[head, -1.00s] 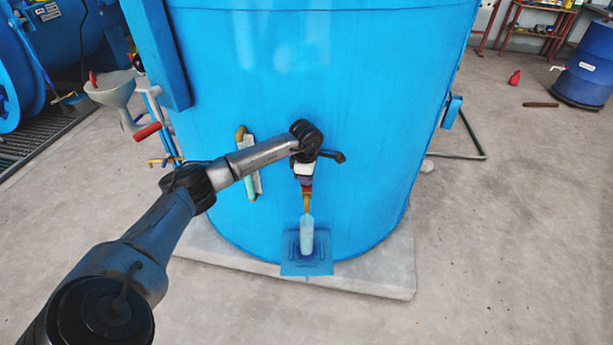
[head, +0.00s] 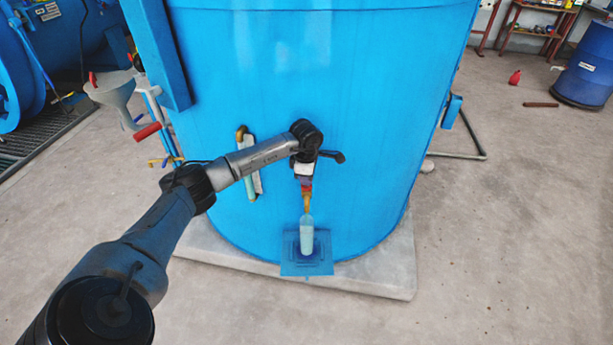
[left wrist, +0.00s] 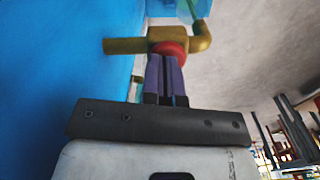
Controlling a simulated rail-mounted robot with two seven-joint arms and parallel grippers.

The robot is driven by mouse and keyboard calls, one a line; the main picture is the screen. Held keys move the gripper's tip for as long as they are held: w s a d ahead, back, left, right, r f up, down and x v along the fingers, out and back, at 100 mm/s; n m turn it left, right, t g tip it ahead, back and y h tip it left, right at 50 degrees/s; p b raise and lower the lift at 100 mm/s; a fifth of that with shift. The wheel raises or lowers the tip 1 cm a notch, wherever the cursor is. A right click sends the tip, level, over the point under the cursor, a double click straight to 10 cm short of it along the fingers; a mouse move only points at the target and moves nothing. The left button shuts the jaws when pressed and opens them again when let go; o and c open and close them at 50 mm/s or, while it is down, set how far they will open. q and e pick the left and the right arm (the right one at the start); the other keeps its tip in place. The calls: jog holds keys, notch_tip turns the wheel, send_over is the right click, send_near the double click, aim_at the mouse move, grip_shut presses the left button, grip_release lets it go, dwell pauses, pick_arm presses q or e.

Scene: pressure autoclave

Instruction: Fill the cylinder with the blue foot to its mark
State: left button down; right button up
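The clear cylinder (head: 307,238) stands upright on a blue bracket shelf (head: 290,268) at the tank's front. Pale contents show in its lower part; its mark is too small to make out. A brass tap (head: 306,202) points down just above its mouth. My left gripper (head: 304,180) is at the tap. In the left wrist view my left gripper (left wrist: 166,76) has its fingers close together against the red handle (left wrist: 170,47) of the brass tap (left wrist: 160,38). Part of a translucent vessel (left wrist: 190,10) shows beyond the spout. My right gripper is out of view.
The large blue tank (head: 370,100) stands on a concrete slab (head: 390,270). A sight gauge (head: 247,165) is left of the tap. A grey funnel (head: 112,90) is further left. A blue drum (head: 585,70) stands far right. The floor at right is mostly clear.

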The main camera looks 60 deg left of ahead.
pick_arm(q)
jog(key=shift+s+d+f, duration=0.15)
jog(key=shift+s+f, duration=0.05)
jog(key=shift+f, duration=0.3)
notch_tip(320, 180, up, 5)
jog(key=p, duration=0.3)
jog(key=shift+f+p, duration=0.2)
jog(key=shift+p, duration=0.1)
notch_tip(320, 180, up, 10)
jog(key=p, duration=0.1)
jog(key=shift+w+r+p, duration=0.2)
jog(key=shift+p, duration=0.2)
